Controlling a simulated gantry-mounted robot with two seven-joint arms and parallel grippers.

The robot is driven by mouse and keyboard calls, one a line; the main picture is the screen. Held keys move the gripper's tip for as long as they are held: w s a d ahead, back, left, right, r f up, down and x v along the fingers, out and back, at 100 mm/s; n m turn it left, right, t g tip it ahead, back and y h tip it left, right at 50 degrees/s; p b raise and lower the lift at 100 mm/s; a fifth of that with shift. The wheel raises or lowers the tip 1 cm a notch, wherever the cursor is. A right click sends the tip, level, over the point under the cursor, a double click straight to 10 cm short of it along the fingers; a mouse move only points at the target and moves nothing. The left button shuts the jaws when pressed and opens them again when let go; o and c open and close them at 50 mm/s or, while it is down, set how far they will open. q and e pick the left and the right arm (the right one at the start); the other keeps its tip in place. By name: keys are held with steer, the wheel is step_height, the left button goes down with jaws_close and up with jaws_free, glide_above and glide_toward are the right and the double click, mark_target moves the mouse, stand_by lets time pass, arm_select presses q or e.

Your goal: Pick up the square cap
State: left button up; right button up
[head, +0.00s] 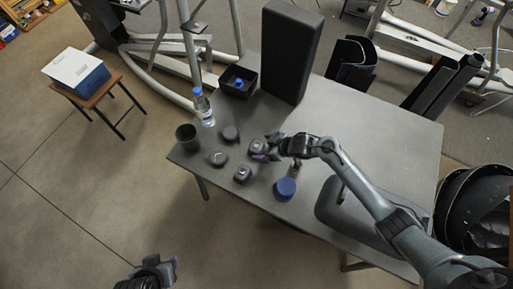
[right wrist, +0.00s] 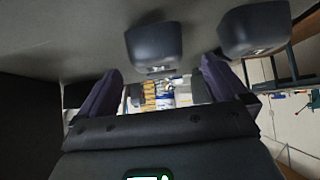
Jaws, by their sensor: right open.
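A dark squarish cap (head: 257,147) lies on the grey table near its middle. A second squarish cap (head: 242,174) lies nearer the front edge. My right gripper (head: 272,146) is open, just right of the first cap and very close to it; I cannot tell whether they touch. In the right wrist view, a dark cap (right wrist: 154,46) sits ahead of the open fingers, roughly between them, and another (right wrist: 255,29) lies to the right. Nothing is held between the fingers. My left gripper (head: 168,270) is low at the bottom left, off the table, its jaws unclear.
Two rounder dark caps (head: 218,158) (head: 231,133) lie left of the squarish ones. A black cup (head: 187,137), water bottle (head: 203,108) and black box (head: 238,81) stand farther left and back. A blue round lid (head: 286,188) lies in front. A tall black block (head: 291,50) stands behind.

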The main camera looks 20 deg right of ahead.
mark_target(258, 146)
steer(key=x, duration=0.2)
steer(key=b+x, duration=0.1)
steer(key=x, duration=0.2)
steer(key=shift+w+r+b, duration=0.2)
steer(key=shift+w+b, duration=0.05)
steer(key=shift+b, duration=0.05)
steer(key=c, duration=1)
